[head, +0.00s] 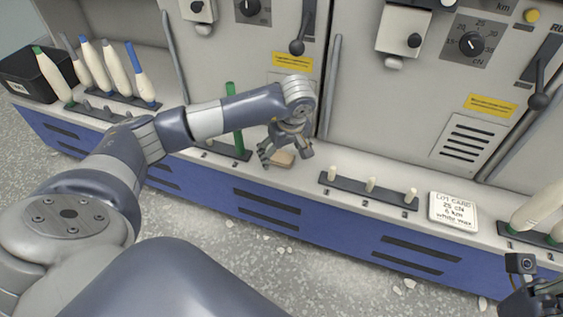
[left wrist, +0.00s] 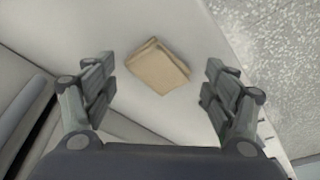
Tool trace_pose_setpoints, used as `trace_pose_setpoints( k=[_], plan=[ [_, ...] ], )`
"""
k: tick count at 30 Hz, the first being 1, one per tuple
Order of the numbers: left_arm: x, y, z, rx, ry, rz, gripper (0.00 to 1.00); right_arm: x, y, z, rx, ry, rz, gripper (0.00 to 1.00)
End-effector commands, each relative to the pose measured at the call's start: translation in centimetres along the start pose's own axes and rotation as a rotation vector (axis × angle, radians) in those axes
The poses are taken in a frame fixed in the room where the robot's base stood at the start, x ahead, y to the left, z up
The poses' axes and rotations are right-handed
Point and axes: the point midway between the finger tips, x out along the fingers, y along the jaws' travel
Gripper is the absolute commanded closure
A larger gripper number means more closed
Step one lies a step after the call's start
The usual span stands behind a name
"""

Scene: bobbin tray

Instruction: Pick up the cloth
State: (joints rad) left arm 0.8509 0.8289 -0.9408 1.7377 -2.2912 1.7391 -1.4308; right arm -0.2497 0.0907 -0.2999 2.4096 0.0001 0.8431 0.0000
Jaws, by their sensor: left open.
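The cloth (head: 283,158) is a small tan folded piece lying flat on the grey ledge of the machine in the head view. It also shows in the left wrist view (left wrist: 158,68), tilted a little, with its folded layers visible. My left gripper (head: 284,157) is open above the cloth, pointing down. In the left wrist view, my left gripper's fingers (left wrist: 162,88) stand wide apart on either side of the cloth, with nothing between them touching it. My right gripper (head: 540,296) shows only partly at the bottom right corner, and its fingers cannot be made out.
A peg rail with a green tube (head: 235,118) stands left of the cloth. A rail of short pegs (head: 369,190) and a lot card (head: 453,211) lie to the right. Bobbins (head: 96,66) and a black bin (head: 28,76) are at the left. The machine panel rises behind.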

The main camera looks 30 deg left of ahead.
Motion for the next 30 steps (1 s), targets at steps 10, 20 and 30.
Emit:
trace_pose_setpoints(
  k=[10, 20, 30],
  plan=[
    [0.78, 0.02, 0.02, 0.001, -0.001, 0.001, 0.24, 0.24, -0.02, 0.03, -0.002, 0.012, -0.005, 1.0],
    [0.78, 0.02, 0.02, 0.0, -0.001, 0.001, 0.64, 0.23, -0.03, 0.01, -0.001, 0.012, -0.005, 1.0],
    [0.17, 0.03, -0.18, 0.0, 0.0, 0.002, 0.64, 0.57, -0.03, -0.12, -0.001, 0.014, -0.004, 1.0]
  ],
)
